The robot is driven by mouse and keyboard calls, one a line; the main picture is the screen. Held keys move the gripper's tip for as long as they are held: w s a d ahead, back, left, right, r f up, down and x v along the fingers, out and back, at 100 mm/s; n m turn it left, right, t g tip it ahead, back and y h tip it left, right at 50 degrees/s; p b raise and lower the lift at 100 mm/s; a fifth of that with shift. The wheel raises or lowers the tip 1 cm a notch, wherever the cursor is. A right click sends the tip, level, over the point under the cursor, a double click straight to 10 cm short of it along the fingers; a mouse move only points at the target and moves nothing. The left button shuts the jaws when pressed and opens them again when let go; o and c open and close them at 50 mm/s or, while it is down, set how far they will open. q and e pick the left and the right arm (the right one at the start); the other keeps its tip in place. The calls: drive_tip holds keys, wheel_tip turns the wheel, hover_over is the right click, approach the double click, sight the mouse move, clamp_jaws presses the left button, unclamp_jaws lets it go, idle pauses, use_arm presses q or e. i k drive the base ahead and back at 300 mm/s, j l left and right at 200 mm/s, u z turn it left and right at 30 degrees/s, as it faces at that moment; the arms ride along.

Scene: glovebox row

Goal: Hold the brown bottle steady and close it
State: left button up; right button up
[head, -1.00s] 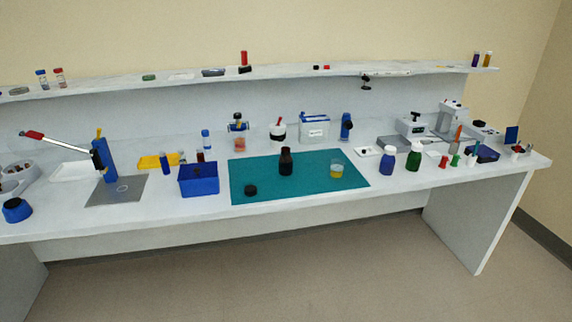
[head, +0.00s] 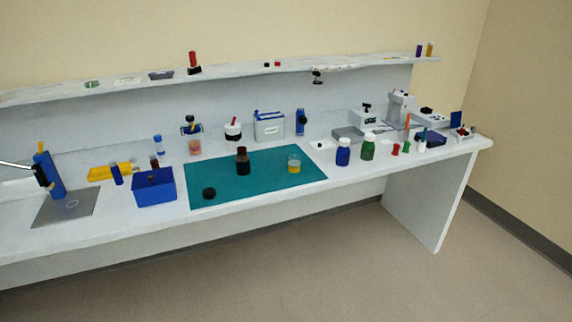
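The brown bottle (head: 243,163) stands upright on the teal mat (head: 221,186), near the mat's middle. It is dark, and I cannot tell at this size whether its mouth is open. A black cap (head: 209,193) lies on the mat near its front left, apart from the bottle. Neither of my grippers shows in the head view.
A beaker with yellow liquid (head: 294,165) stands on the mat right of the bottle. A blue bin (head: 154,186) is left of the mat. Blue (head: 343,152) and green (head: 368,147) bottles stand to its right. A shelf (head: 220,76) runs above. The floor in front is clear.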

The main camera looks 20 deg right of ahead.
sight(242, 161)
drive_tip(key=i+z, duration=0.15)
drive_tip(key=i, duration=0.95)
